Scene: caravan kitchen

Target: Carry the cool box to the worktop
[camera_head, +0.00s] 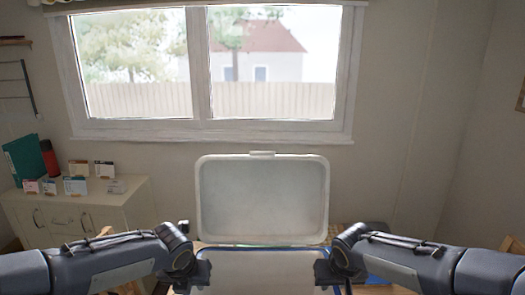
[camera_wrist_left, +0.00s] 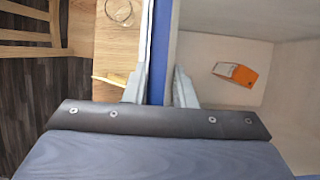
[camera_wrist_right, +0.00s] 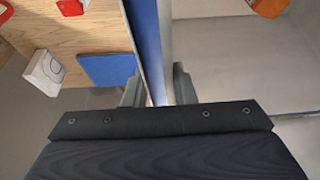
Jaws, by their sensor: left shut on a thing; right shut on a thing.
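The cool box has a pale lid (camera_head: 262,200) standing open and upright at its far side. Its body (camera_head: 265,257) shows low in the head view, between my two hands. My left gripper (camera_head: 202,270) is shut on its left wall (camera_wrist_left: 158,50), blue outside and pale inside. My right gripper (camera_head: 330,270) is shut on the opposite wall (camera_wrist_right: 147,45). Inside the box lies an orange and white carton (camera_wrist_left: 235,73); an orange thing also shows inside in the right wrist view (camera_wrist_right: 268,7). Whether the box is lifted is hard to tell.
Wooden surfaces show beside the box, with a blue mat (camera_wrist_right: 106,68), a white carton (camera_wrist_right: 44,72) and red things near the right hand. A slatted wooden chair (camera_wrist_left: 35,35) is at left. A sideboard (camera_head: 80,215) with cards, a red flask and a teal folder stands back left.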

